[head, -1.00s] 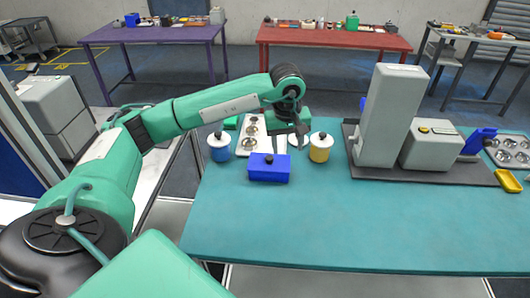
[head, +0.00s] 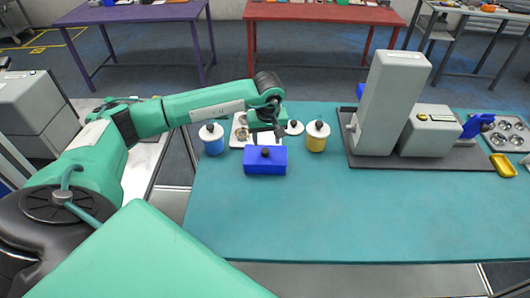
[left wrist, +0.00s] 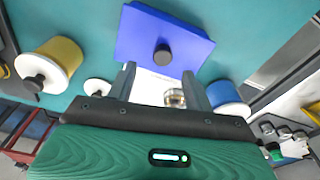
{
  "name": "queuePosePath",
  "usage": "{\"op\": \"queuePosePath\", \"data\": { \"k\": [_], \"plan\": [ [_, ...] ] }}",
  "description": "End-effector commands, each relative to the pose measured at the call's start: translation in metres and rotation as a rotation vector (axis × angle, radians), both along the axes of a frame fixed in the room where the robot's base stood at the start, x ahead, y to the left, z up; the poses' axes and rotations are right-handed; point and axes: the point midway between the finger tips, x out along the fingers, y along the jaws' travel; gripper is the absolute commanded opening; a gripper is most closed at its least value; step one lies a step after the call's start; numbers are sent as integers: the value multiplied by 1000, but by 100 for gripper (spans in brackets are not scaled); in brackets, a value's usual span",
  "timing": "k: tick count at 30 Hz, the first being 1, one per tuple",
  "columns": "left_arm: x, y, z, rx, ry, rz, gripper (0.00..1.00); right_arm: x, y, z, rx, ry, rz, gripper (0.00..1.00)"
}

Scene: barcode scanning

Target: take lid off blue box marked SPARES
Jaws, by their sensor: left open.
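The blue box (head: 265,162) sits on the teal table, with its lid on and a dark round knob (head: 265,152) on top. In the left wrist view the blue box (left wrist: 160,42) lies just beyond my fingertips, and its knob (left wrist: 163,55) shows near the gap between them. No SPARES marking can be read. My left gripper (head: 266,133) is open and empty, just behind and above the box; its two fingers also show in the left wrist view (left wrist: 160,76). My right gripper is not in view.
A blue-and-white jar (head: 212,140) stands left of the box and a yellow-and-white jar (head: 317,136) stands right. A grey machine (head: 386,105) on a dark base stands at right. The table front (head: 330,215) is clear.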

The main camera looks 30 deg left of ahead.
Motion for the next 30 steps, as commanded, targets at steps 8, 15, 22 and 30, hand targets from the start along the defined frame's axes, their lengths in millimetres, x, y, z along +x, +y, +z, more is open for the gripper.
{"op": "queuePosePath", "data": {
  "k": [8, 15, 22, 30],
  "plan": [
    [-2, 4, -26, 1, 5, 0, 52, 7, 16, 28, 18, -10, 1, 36],
    [1, 6, -49, 0, 1, 0, 52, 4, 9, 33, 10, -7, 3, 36],
    [1, 6, -50, 0, 1, 0, 44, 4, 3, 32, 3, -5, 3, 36],
    [1, 6, -49, 0, 1, 0, 3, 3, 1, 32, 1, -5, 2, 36]
  ]
}}
